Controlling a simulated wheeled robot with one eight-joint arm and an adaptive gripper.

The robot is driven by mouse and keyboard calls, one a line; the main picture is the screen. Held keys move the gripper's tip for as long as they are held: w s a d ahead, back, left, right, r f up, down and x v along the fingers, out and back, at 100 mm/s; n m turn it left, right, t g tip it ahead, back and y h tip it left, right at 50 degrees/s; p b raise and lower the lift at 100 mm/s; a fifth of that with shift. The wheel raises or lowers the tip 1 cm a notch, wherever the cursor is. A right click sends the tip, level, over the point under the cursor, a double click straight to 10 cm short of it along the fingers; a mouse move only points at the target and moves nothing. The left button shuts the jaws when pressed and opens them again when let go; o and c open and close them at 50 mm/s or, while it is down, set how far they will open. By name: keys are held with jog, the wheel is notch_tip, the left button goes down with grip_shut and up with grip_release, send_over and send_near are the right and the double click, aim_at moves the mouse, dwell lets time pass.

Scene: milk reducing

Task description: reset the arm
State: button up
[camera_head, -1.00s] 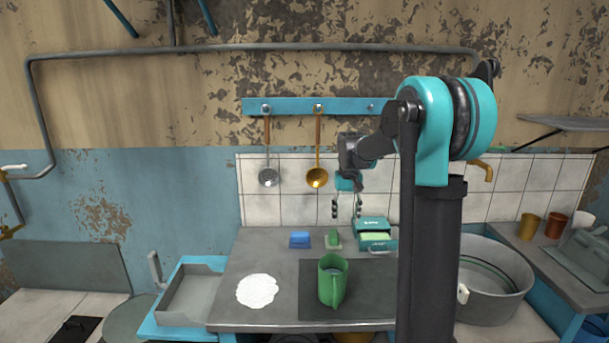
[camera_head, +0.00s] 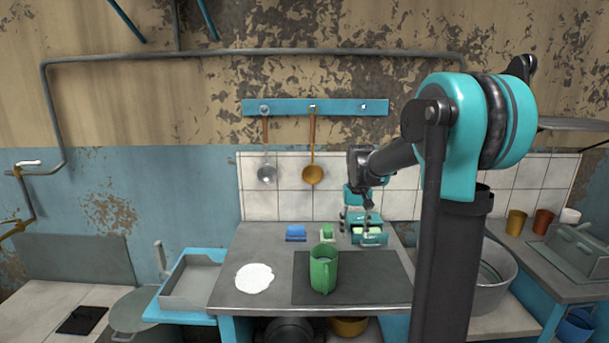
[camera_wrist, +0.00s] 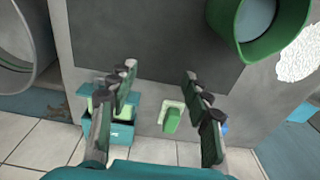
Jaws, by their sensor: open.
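My gripper (camera_head: 356,228) hangs from my arm over the back right of the grey table, in front of the tiled wall. In the wrist view my gripper (camera_wrist: 160,80) shows two fingers spread wide apart with nothing between them. A small teal box (camera_head: 368,231) with pale green contents is close to the fingers in the head view, partly covered by them. It also shows behind the left finger in the wrist view (camera_wrist: 122,130). Whether the fingers touch the box cannot be told.
A green jug (camera_head: 323,270) with pale liquid stands on a dark mat (camera_head: 380,280). A white patch (camera_head: 254,278) lies to its left. A blue block (camera_head: 296,232) and a green block (camera_head: 327,232) lie behind. A round metal basin (camera_head: 497,275) is at right.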

jog(key=s+d+f+t, duration=0.1)
jog(key=s+f, duration=0.3)
jog(key=s, duration=0.4)
jog(key=s+d+f+t, duration=0.1)
jog(key=s+f, duration=0.3)
jog(key=s, duration=0.5)
jog(key=s+d+f+t, duration=0.1)
jog(key=s+f, duration=0.3)
jog(key=s, duration=0.4)
jog(key=shift+s+f+t, duration=0.3)
jog(key=shift+s, duration=0.05)
jog(key=shift+o, duration=0.4)
